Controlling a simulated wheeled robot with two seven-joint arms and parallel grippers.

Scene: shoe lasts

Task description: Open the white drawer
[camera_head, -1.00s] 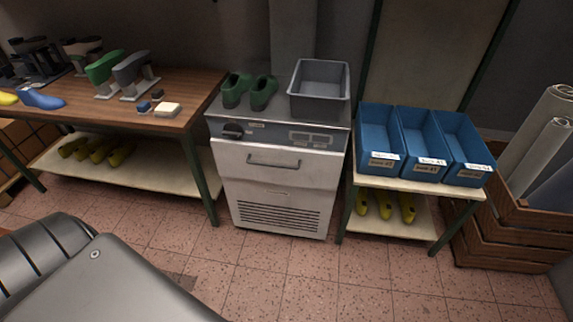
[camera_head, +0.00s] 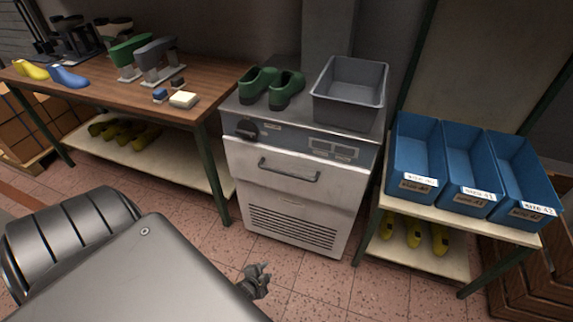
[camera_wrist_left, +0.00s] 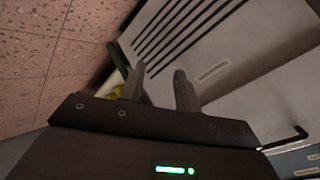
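The white drawer (camera_head: 300,195) is the front of a grey-topped cabinet, with a dark bar handle (camera_head: 289,170) near its upper edge. It looks shut, flush with the cabinet. My left gripper (camera_head: 261,268) is low in front of the cabinet, below the handle and apart from it. In the left wrist view its two fingers (camera_wrist_left: 160,70) are spread with nothing between them. That view also shows the white front with its slotted grille, and the dark handle (camera_wrist_left: 288,139) at the lower right, beyond the fingers. My right gripper is out of view.
Green shoes (camera_head: 271,86) and a grey bin (camera_head: 350,91) stand on the cabinet. A wooden bench (camera_head: 205,82) is on the left. A low table (camera_head: 455,222) with blue bins (camera_head: 417,156) stands close on the right. The tiled floor in front is clear.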

